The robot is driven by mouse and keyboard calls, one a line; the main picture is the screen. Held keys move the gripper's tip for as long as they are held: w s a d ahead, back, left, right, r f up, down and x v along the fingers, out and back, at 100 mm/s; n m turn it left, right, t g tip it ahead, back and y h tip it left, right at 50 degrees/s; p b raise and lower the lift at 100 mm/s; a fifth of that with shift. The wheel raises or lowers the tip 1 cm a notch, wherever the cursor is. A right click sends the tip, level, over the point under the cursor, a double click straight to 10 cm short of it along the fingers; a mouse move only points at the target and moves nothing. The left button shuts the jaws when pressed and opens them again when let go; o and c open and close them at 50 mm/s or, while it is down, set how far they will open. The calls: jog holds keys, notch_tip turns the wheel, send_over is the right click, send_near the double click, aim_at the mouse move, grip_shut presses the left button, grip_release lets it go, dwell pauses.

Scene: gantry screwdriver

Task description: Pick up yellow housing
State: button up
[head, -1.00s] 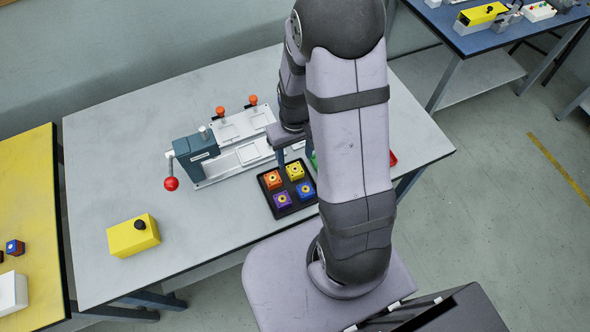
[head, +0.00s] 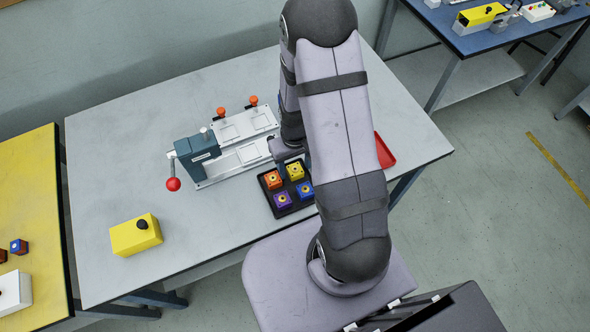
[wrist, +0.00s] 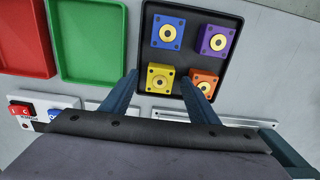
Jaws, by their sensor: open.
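The yellow housing (head: 295,171) sits in the back right pocket of a black tray (head: 267,203) on the grey table. In the wrist view the yellow housing (wrist: 160,78) shows between the two fingertips of my gripper (wrist: 160,80). My gripper is open, with one finger on each side of the housing in the picture. The right fingertip appears near the gap between the yellow and orange housings (wrist: 203,86). I cannot tell the height of the fingertips above the tray or whether they touch anything. In the head view my arm hides most of the gripper.
Blue (wrist: 168,33) and purple (wrist: 214,41) housings share the black tray. Green (wrist: 90,40) and red (wrist: 25,38) trays lie beside it. A fixture with a red-knobbed lever (head: 197,153) stands behind. A yellow button box (head: 136,235) is at front left, with clear table around it.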

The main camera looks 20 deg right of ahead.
aim_at(295, 168)
jog(key=c, duration=1.2)
jog(key=shift+r, duration=0.15)
jog(key=shift+r+b, duration=0.5)
jog(key=shift+r, duration=4.4)
jog(key=w+a+p, duration=0.1)
jog(key=w+a, duration=0.3)
jog(key=w, duration=0.3)
jog(key=w+a+f+p, duration=0.1)
jog(key=w+a, duration=0.4)
jog(key=w, duration=0.2)
jog(key=w+a+p, duration=0.1)
jog(key=w+a, duration=0.3)
jog(key=w, duration=0.4)
jog(key=shift+a+f, duration=0.3)
jog(key=shift+f, duration=0.1)
